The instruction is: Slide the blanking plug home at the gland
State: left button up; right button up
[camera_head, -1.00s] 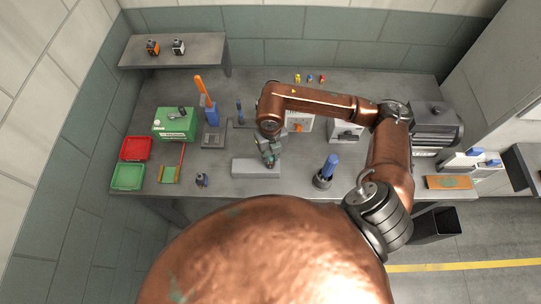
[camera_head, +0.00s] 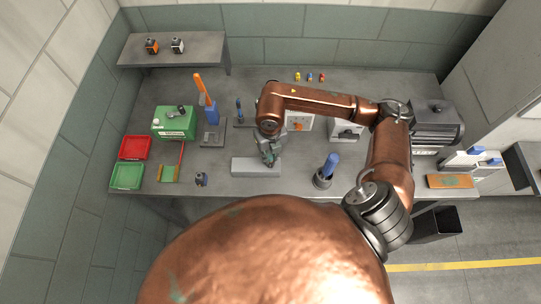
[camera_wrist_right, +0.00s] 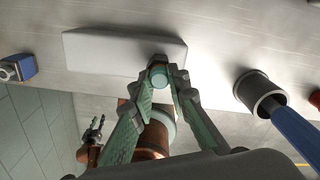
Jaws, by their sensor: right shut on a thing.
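My right gripper (camera_head: 269,159) is over the right part of a pale grey block (camera_head: 256,169) on the bench. In the right wrist view my right gripper (camera_wrist_right: 160,80) is shut on a small, pale teal, round-ended piece, seemingly the blanking plug (camera_wrist_right: 158,76). The plug is at the edge of the block (camera_wrist_right: 115,50) in that view, with a dark part just beyond it. I cannot tell whether the plug touches the block, and I cannot make out the gland. My left gripper (camera_wrist_right: 94,129) shows small in the wrist view, its jaw state unclear.
A dark cup with a blue-handled tool (camera_head: 331,166) stands right of the block. A small blue and grey part (camera_head: 201,179) stands to its left. Red (camera_head: 135,148) and green (camera_head: 127,177) trays, a green box (camera_head: 174,123) and an orange-handled device (camera_head: 202,88) are further left.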

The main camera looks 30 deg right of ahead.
jog(key=o, duration=0.8)
jog(key=shift+o, duration=0.2)
notch_tip(320, 180, up, 12)
jog(key=shift+s+f, duration=0.1)
dwell(0.8)
